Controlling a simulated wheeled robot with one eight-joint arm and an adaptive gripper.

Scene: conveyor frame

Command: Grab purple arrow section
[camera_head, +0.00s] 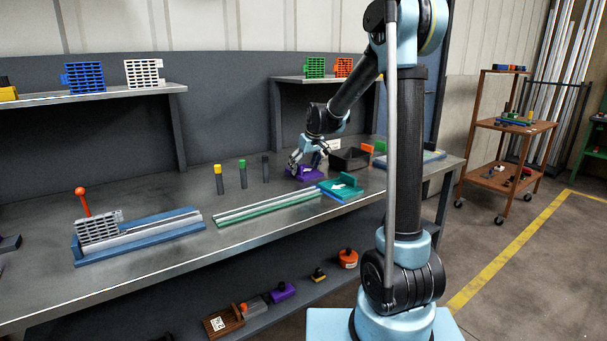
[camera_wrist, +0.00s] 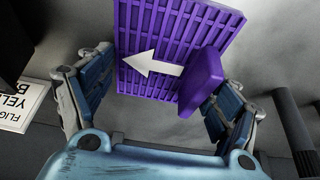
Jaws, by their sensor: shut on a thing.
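The purple arrow section (camera_head: 304,174) is at the far part of the bench, under my gripper (camera_head: 308,160). In the wrist view the purple arrow section (camera_wrist: 165,38) is a slatted plate with a white arrow pointing left and a raised purple block on its right side. My gripper (camera_wrist: 158,82) has one finger at the plate's left edge and the other by the raised block, shut on the section. The right finger's contact is partly hidden behind the block. I cannot tell whether the section is lifted off the bench.
A teal arrow section (camera_head: 342,188) sits close in front, at the end of a green-edged rail (camera_head: 268,208). A dark bin (camera_head: 350,159) stands just right. Three upright posts (camera_head: 242,174) with coloured or dark tops stand to the left. A white label (camera_wrist: 22,108) lies left in the wrist view.

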